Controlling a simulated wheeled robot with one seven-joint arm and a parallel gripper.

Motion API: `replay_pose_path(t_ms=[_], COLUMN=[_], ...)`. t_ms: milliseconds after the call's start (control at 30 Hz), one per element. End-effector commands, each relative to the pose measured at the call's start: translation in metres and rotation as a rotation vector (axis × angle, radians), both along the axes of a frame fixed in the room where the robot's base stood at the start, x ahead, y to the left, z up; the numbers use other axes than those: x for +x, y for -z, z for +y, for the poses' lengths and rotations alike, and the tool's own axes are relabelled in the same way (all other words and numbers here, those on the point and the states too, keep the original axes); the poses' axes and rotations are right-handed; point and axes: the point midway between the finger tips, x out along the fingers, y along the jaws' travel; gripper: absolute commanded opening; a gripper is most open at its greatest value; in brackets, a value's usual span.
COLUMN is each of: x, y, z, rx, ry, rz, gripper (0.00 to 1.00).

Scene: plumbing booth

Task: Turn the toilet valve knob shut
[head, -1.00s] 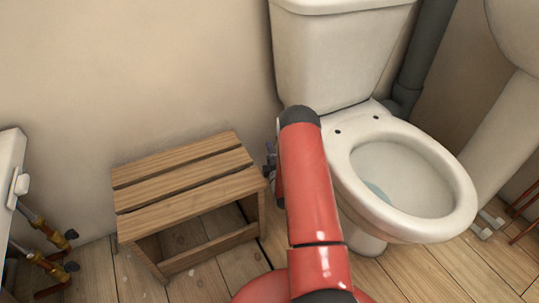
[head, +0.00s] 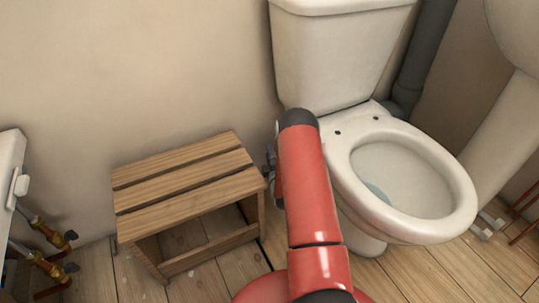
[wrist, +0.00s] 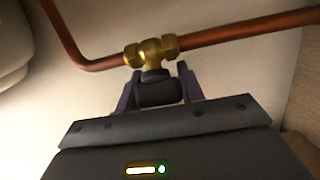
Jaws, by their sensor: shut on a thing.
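The toilet valve is a brass fitting (wrist: 151,51) on a copper pipe in the wrist view. Its dark knob (wrist: 156,88) sits just below the brass body. My gripper (wrist: 157,85) has one finger on each side of the knob and is shut on it. In the head view my red arm hides the valve and the knob. Only a small dark part of my gripper (head: 270,160) shows at the arm's left edge, beside the toilet (head: 335,55). The knob's turn angle cannot be told.
A wooden slatted stool (head: 185,180) stands on the floor left of my arm. Other brass valves (head: 50,262) are at the far left, below a white fixture. A grey waste pipe (head: 425,60) runs behind the toilet. The copper pipe (wrist: 245,32) runs past the valve.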

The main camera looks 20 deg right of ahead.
Motion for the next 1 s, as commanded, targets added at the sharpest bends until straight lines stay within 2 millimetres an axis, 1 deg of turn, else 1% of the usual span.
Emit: replay_pose_path(t_ms=[600, 800, 1000], x=[-0.0017, -0.0023, -0.0024], y=[-0.0061, -0.0075, -0.0083], z=[-0.0003, -0.0007, -0.0009], rx=[0.214, 0.253, 0.268], ry=[-0.001, 0.0, -0.001], rz=[-0.318, -0.376, -0.397], gripper=[0.15, 0.15, 0.15])
